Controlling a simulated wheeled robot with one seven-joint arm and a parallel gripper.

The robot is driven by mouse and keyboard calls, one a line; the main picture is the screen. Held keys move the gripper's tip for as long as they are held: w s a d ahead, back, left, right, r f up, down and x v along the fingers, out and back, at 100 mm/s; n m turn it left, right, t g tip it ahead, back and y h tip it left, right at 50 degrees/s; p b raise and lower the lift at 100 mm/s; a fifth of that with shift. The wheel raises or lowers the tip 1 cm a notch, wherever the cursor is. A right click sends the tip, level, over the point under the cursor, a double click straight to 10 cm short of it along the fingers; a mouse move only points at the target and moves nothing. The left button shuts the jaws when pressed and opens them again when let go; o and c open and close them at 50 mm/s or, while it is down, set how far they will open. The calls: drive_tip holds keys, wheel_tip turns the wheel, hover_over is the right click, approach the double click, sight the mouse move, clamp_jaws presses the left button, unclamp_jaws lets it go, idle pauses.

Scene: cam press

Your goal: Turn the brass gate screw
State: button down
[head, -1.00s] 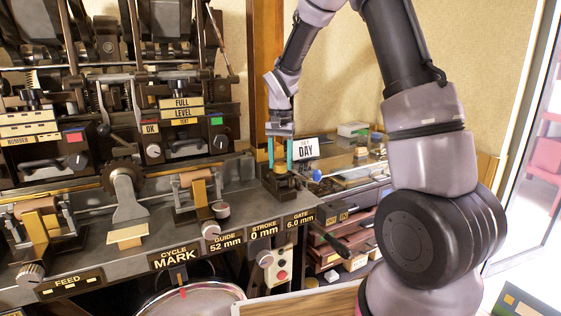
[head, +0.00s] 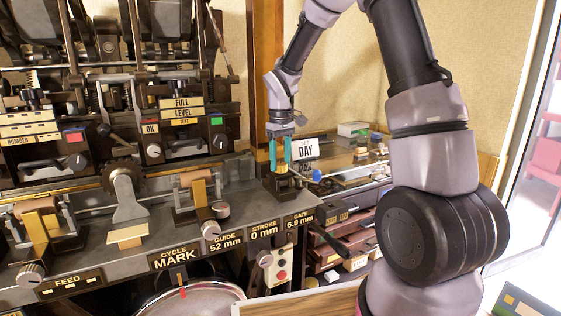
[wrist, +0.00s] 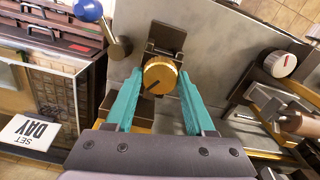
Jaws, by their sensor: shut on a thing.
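The brass gate screw (wrist: 160,75) is a round knurled knob with a dark pointer line on its top face, on a dark block at the right end of the press. The gate plate (head: 300,221) reads "GATE 6.9 mm".
A blue ball-ended lever (wrist: 88,10) stands close beside the screw. A "SET DAY" card (head: 305,149) is behind my gripper. Other plates read "STROKE 0 mm" (head: 263,229) and "GUIDE 52 mm" (head: 226,241). A knurled knob (wrist: 280,64) lies off to the right in the wrist view.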

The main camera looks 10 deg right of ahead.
sight(280, 163)
drive_tip(key=n, duration=1.2)
drive_tip(key=shift+n, duration=0.3)
idle(0.4)
drive_tip(key=shift+c, duration=1.3)
unclamp_jaws()
wheel_tip(280, 163, up, 11)
drive_tip(key=shift+f, duration=0.1)
